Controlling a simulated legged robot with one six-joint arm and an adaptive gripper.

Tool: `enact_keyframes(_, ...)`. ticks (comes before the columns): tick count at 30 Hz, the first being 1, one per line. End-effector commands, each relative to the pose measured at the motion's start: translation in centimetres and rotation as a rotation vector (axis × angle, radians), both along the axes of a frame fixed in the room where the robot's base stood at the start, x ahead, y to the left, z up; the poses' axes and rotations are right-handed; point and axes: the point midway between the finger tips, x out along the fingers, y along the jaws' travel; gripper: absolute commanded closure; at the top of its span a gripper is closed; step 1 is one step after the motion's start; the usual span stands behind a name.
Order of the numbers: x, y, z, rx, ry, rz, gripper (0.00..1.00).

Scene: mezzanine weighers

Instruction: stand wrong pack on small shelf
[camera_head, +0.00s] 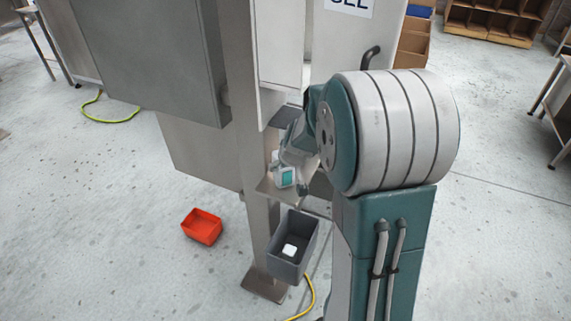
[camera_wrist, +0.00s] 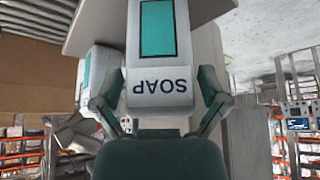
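A white soap pack (camera_wrist: 158,85) with a teal panel is between the fingers of my gripper (camera_wrist: 160,88) in the wrist view, its SOAP lettering upside down. The fingers lie against both its sides. The head view shows a white pack with a teal face (camera_head: 285,177) by the front of a small metal shelf (camera_head: 266,188); my gripper (camera_head: 298,182) is beside it, partly hidden by my arm. A second white and teal pack (camera_wrist: 97,75) stands left of the held one in the wrist view. Whether the held pack touches the shelf cannot be told.
A grey bin (camera_head: 309,238) with a white item (camera_head: 289,250) inside is below the shelf. A red bin (camera_head: 202,226) lies on the floor to the left. A metal post (camera_head: 245,110) and a grey cabinet (camera_head: 150,55) stand close by. Yellow cable (camera_head: 308,300) runs along the floor.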

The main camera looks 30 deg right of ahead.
Motion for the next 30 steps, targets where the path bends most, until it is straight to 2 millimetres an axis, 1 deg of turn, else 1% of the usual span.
enact_keyframes(10, 0.0, 0.0, 0.1, -0.001, 0.0, 0.001, 0.0)
enact_keyframes(14, -0.3, 0.0, 0.8, -0.003, -0.004, 0.002, 0.0)
enact_keyframes(17, -1.0, 0.1, 2.1, -0.003, -0.005, 0.001, 0.0)
enact_keyframes(27, -4.4, 0.5, 7.6, -0.002, -0.006, -0.001, 0.0)
enact_keyframes(30, -5.2, 0.6, 8.9, -0.003, -0.004, 0.0, 0.0)
